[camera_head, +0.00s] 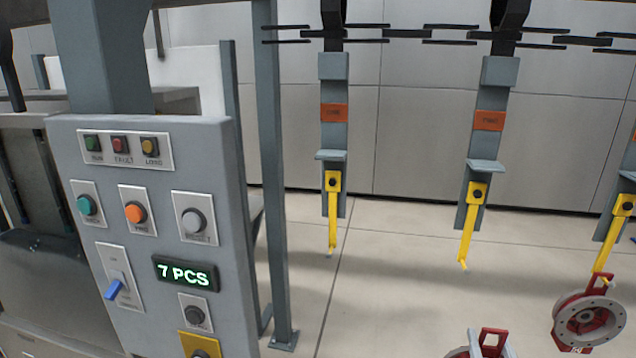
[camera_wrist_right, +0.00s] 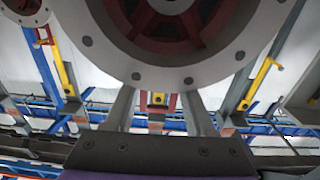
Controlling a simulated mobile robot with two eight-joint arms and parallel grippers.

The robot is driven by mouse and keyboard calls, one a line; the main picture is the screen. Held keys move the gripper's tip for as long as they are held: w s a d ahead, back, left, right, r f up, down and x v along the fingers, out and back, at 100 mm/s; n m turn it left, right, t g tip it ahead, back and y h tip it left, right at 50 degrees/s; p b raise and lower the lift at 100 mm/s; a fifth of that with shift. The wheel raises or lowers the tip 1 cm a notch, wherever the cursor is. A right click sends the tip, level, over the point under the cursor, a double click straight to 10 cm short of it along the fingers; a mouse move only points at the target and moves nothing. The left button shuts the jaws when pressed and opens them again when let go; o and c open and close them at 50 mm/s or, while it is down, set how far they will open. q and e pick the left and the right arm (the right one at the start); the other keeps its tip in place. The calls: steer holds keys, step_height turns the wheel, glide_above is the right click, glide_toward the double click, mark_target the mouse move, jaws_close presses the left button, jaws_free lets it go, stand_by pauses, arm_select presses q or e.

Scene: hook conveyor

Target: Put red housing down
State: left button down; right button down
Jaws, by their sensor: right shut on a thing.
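A red housing with a grey flange sits at the bottom edge of the head view (camera_head: 491,341), where only its top shows. It fills the top of the right wrist view (camera_wrist_right: 165,65), close to the camera. My right gripper (camera_wrist_right: 158,103) is shut on this housing, with its two grey fingers against the red part beside the flange. A second red housing (camera_head: 590,318) hangs from a yellow hook (camera_head: 613,240) at the right of the head view. The surface below the held housing is out of view. My left gripper is not in view.
Two empty yellow hooks (camera_head: 333,215) (camera_head: 470,225) hang from the overhead chain conveyor (camera_head: 405,33). A grey control panel (camera_head: 155,240) reading "7 PCS" stands at the left, with a steel post (camera_head: 270,170) beside it. The floor beneath the hooks looks clear.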

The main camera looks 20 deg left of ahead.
steer(key=w+f, duration=1.3)
steer(key=w, duration=0.1)
steer(key=shift+w+a+p, duration=0.2)
steer(key=shift+w+p, duration=0.15)
steer(key=shift+p, duration=0.1)
